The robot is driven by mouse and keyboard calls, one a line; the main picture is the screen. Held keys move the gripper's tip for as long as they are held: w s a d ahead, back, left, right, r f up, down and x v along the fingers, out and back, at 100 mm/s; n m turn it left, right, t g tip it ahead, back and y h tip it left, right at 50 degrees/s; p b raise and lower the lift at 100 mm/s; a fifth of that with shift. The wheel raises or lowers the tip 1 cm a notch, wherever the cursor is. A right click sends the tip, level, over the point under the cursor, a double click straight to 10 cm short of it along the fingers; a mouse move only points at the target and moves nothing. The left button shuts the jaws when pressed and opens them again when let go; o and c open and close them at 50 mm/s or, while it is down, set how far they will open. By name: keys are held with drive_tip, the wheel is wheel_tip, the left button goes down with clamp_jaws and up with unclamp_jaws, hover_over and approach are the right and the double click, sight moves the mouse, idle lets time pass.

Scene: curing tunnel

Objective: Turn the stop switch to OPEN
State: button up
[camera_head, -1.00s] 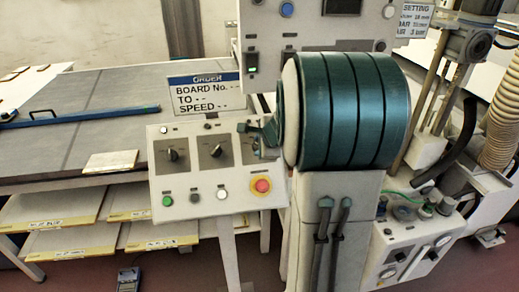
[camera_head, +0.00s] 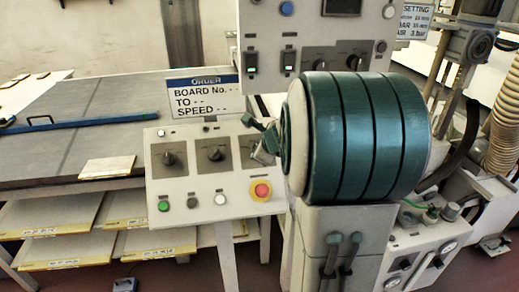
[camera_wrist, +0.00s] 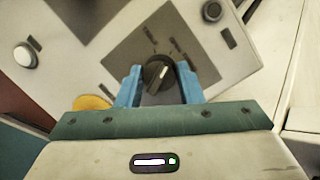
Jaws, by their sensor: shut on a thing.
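The sloped control panel (camera_head: 180,186) has three black rotary knobs on dark plates. My gripper (camera_head: 264,143) is at the rightmost one, which it and my arm mostly hide in the head view. In the wrist view, the two blue fingers of my gripper (camera_wrist: 159,84) are shut on the sides of this black switch knob (camera_wrist: 157,72). A pale pointer line on the knob points up and slightly right in that view. The labels around it are too small to read, so I cannot tell which mark is OPEN.
The red emergency button (camera_head: 261,190) sits just below my gripper, with a white button (camera_head: 220,198) to its left. The left knob (camera_head: 168,159) and middle knob (camera_head: 214,154) are clear. An order sign (camera_head: 204,97) stands behind the panel. An upright panel (camera_head: 262,30) rises behind my arm.

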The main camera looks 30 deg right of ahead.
drive_tip(key=o, duration=1)
drive_tip(key=shift+c, duration=0.2)
drive_tip(key=shift+r, duration=0.1)
drive_tip(key=p+v, duration=0.3)
drive_tip(key=v, duration=1)
drive_tip(key=shift+s+p, duration=0.3)
drive_tip(key=shift+s, duration=0.05)
drive_tip(key=shift+r, duration=0.15)
